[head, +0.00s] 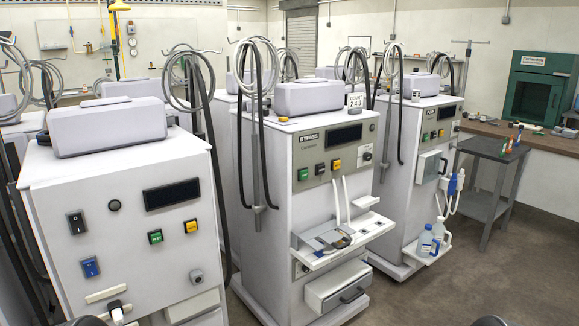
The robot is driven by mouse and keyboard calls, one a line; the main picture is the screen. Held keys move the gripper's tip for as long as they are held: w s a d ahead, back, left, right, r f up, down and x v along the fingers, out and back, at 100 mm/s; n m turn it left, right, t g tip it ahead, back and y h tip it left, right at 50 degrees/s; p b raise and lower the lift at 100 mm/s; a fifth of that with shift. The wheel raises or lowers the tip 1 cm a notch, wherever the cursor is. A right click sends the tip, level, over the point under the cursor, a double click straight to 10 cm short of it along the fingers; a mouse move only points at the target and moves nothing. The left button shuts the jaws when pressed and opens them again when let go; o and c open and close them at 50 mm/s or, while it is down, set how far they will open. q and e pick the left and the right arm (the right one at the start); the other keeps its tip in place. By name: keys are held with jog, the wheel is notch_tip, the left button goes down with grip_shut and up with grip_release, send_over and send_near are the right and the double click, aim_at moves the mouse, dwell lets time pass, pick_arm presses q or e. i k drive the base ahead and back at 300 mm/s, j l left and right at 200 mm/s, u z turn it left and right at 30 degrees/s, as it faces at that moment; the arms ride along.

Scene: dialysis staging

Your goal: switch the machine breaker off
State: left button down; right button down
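The nearest machine, a white dialysis cabinet (130,240), stands at the left with its front panel facing me. A black rocker switch (76,222) sits at the upper left of that panel, and a blue switch (90,267) sits below it. No label on either is readable, so I cannot tell which is the breaker or its position. The panel also has a green button (155,237), a yellow button (190,226) and a dark display (171,194). Neither gripper can be made out; only dark rounded shapes, probably mine, show at the bottom edge.
A second machine (325,215) marked BYPASS, with a protruding shelf and drawer, stands in the middle. A third (425,150) holds bottles (425,241) on its low shelf. A grey cart (490,180) and a wooden counter (560,148) are right. Floor (470,275) is clear at lower right.

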aim_at(89, 267)
jog(key=u, duration=1.25)
